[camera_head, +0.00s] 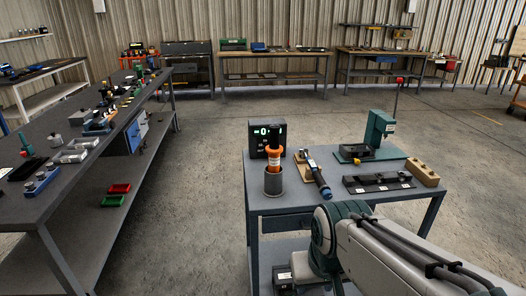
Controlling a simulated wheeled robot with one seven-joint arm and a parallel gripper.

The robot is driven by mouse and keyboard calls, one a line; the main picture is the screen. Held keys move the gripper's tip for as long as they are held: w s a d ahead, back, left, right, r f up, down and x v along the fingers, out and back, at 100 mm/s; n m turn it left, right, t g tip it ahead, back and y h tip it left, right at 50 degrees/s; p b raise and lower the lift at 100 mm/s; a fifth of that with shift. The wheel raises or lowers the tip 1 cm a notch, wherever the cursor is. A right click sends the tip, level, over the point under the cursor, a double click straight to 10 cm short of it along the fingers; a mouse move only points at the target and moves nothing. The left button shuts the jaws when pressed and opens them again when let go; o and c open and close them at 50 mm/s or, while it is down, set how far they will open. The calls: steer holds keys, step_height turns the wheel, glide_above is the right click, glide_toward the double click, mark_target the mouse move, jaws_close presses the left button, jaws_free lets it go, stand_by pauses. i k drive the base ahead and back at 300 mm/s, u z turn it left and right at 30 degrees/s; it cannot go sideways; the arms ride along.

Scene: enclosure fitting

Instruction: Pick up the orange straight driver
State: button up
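The orange straight driver (273,160) stands upright in a grey round holder (273,184) at the left front of the small table (262,206). It is orange with a pale label and a dark top; its lower end is hidden inside the holder. My arm reaches in from the lower right, with its teal joint in front of the table. My gripper itself does not show, so I cannot see its fingers.
Behind the driver stands a black display with green digits (257,139). Right of it, a dark tool (316,176) lies on a wooden board. Farther right are a black fixture (378,183), a teal press (379,130) and a wooden block (422,172). A long cluttered bench (60,215) stands left.

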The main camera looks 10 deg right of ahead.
mark_target(274, 149)
steer(key=i, duration=1.2)
steer(key=u, duration=0.55)
